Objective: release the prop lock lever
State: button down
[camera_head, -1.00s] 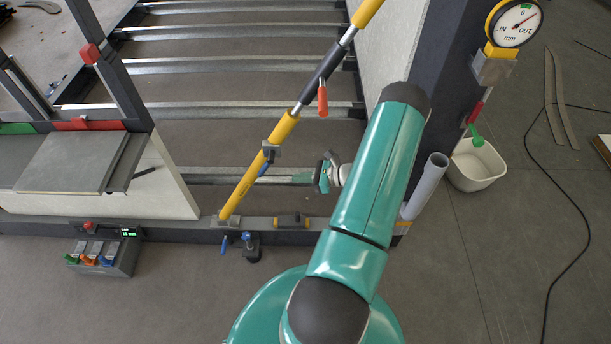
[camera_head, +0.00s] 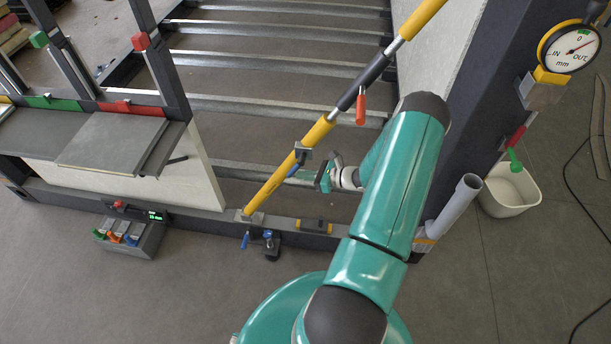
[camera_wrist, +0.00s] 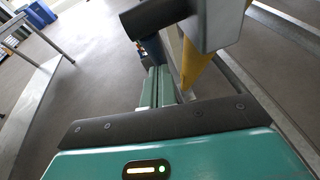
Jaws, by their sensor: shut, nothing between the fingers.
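The yellow diagonal prop (camera_head: 285,177) rises from the bottom beam to the upper right, with a dark sleeve in its middle. A small grey clamp (camera_head: 303,153) sits low on it, with a short blue lever (camera_head: 295,168) beside it; I take this as the lock lever. My gripper (camera_head: 297,178) is shut and empty, just right of the prop near this lever; contact cannot be told. In the wrist view, my closed fingers (camera_wrist: 158,88) point toward a dark round bar (camera_wrist: 155,15), a grey block (camera_wrist: 216,22) and the yellow prop (camera_wrist: 194,66). A small blue part shows behind the fingers.
An orange handle (camera_head: 361,105) hangs from the prop's sleeve. A blue-handled part (camera_head: 268,243) and a yellow-black piece (camera_head: 313,226) are at the bottom beam. A control box (camera_head: 130,236) stands left. A dial gauge (camera_head: 571,48) and white bin (camera_head: 511,190) are right.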

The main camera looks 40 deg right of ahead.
aim_at(293, 173)
jog(key=shift+w+a+t+y, duration=0.25)
jog(key=shift+t+y, duration=0.15)
jog(key=shift+t, duration=0.2)
jog(key=w+t+y, duration=0.1)
jog(key=a+t+y, duration=0.1)
jog(key=t, duration=0.1)
jog(key=w+a+m+t+y, duration=0.1)
jog(key=t, duration=0.1)
jog(key=shift+w+r, duration=0.25)
jog(key=shift+w, duration=0.1)
jog(key=shift+w+a+r, duration=0.35)
jog(key=shift+w+r, duration=0.1)
jog(key=shift+r, duration=0.1)
jog(key=shift+w+a+r+m+t+y, duration=0.2)
jog(key=shift+w+a+m+t+y, duration=0.1)
jog(key=shift+t, duration=0.5)
jog(key=shift+w+a+r+t, duration=0.15)
jog(key=shift+w+r+t, duration=0.15)
jog(key=shift+r, duration=0.3)
jog(key=shift+w+a+r+t, duration=0.15)
jog(key=shift+r+t, duration=0.25)
jog(key=shift+r, duration=0.2)
